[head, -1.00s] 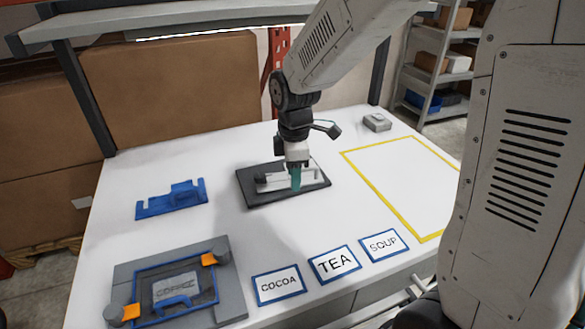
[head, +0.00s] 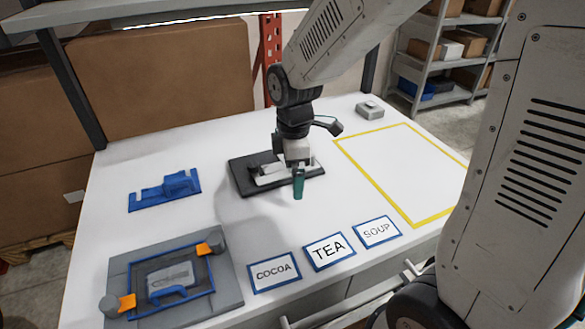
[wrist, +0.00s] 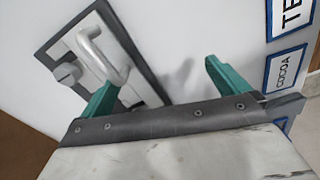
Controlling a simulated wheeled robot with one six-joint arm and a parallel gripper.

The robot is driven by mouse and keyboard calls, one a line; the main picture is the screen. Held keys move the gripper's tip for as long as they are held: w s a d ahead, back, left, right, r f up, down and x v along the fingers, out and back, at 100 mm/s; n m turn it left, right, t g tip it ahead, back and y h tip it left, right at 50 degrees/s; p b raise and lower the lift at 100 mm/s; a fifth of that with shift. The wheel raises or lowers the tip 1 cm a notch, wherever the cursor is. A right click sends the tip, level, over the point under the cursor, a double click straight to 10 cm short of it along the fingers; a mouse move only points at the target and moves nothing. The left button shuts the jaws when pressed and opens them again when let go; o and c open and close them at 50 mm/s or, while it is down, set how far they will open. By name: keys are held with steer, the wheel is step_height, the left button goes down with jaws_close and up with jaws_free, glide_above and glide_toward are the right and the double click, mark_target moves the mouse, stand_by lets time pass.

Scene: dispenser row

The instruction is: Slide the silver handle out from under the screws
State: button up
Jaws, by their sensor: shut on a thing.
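The silver handle (wrist: 100,48) is a pale metal loop on a flat plate in the wrist view. A grey knob (wrist: 68,74), possibly a screw, sits beside it to the left. In the head view, the light handle piece (head: 268,172) lies on a dark base (head: 250,184) at mid-table. My gripper (head: 298,188) is low over the base's right front part and hides some of it. In the wrist view my gripper (wrist: 165,70) has teal fingers well apart, the left one against the handle loop. It is shut on the handle, though the grip is hard to make out.
A blue bracket (head: 165,190) lies to the left. A grey fixture (head: 228,290) with orange tabs and knobs is front left. COCOA (head: 274,272), TEA (head: 329,251) and SOUP (head: 377,232) cards line the front. A yellow-outlined area (head: 415,217) at right is empty. A small grey block (head: 370,108) stands behind.

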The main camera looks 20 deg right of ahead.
steer(key=shift+s, duration=0.4)
steer(key=shift+r, duration=0.25)
steer(key=shift+c, duration=0.9)
steer(key=shift+s+a+r, duration=0.1)
steer(key=shift+s+r, duration=0.1)
steer(key=shift+r, duration=0.3)
jaws_close()
steer(key=shift+w+r, duration=0.15)
steer(key=shift+r, duration=1)
steer(key=shift+w+r, duration=0.1)
steer(key=shift+r, duration=1)
